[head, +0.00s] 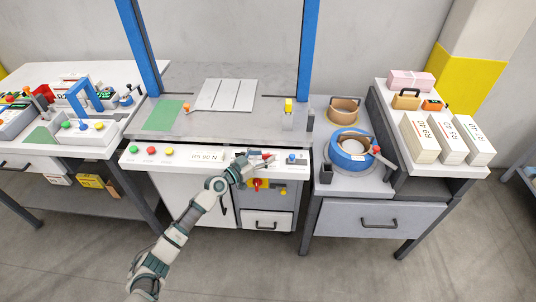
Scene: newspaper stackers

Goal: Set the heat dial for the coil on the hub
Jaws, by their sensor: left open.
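My left gripper (264,162) is open at the right part of the white control strip (182,155) on the machine's front edge. Its fingers are close to a small red part and partly cover the strip there; I cannot tell whether they touch. A blue knob (291,158) is just right of the gripper. A blue ring-shaped hub (350,155) with a tan coil stands on the right-hand stand. Which control is the heat dial is too small to read. My right gripper is out of view.
Red, green and yellow buttons (151,151) line the strip's left end. Blue posts (310,45) rise from the machine. Another tan coil (344,111) stands behind the hub. Paper stacks (420,138) are at right. The grey tabletop (235,125) has free room.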

